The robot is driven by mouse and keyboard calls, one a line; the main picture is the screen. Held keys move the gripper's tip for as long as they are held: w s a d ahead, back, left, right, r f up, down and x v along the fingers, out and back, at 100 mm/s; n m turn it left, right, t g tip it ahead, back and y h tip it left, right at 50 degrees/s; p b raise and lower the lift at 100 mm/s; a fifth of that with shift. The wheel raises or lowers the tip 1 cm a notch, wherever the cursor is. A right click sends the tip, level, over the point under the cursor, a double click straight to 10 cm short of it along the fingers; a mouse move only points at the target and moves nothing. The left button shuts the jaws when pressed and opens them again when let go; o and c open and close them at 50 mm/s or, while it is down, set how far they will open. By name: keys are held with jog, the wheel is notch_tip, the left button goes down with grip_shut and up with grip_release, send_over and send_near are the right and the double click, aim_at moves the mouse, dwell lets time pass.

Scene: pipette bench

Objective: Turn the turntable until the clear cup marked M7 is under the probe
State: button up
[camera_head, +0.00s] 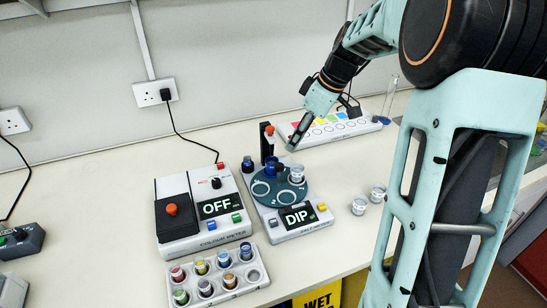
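The teal turntable (282,200) sits on a white meter with a dark display reading DIP (298,216). A clear cup (297,174) stands at its right edge; its marking is too small to read. Dark blue-looking cups (270,168) stand near its back, close to a black upright post (266,148) with an orange-red top, which seems to be the probe stand. The probe tip cannot be made out. Two more clear cups (360,205) stand on the bench right of the meter, markings unreadable. My gripper (292,146) points down just above the turntable's back right; its finger opening cannot be made out.
A colour meter (200,205) reading OFF stands left of the turntable. A white rack (232,293) of several coloured vials lies in front of it. A long white strip (350,128) with coloured squares lies behind. A glass cylinder (390,95) stands at the back right.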

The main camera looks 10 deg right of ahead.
aim_at(280, 165)
jog(key=p+x, duration=0.1)
jog(key=x, duration=1)
jog(key=shift+s+a, duration=0.1)
jog(key=shift+s, duration=0.05)
grip_shut()
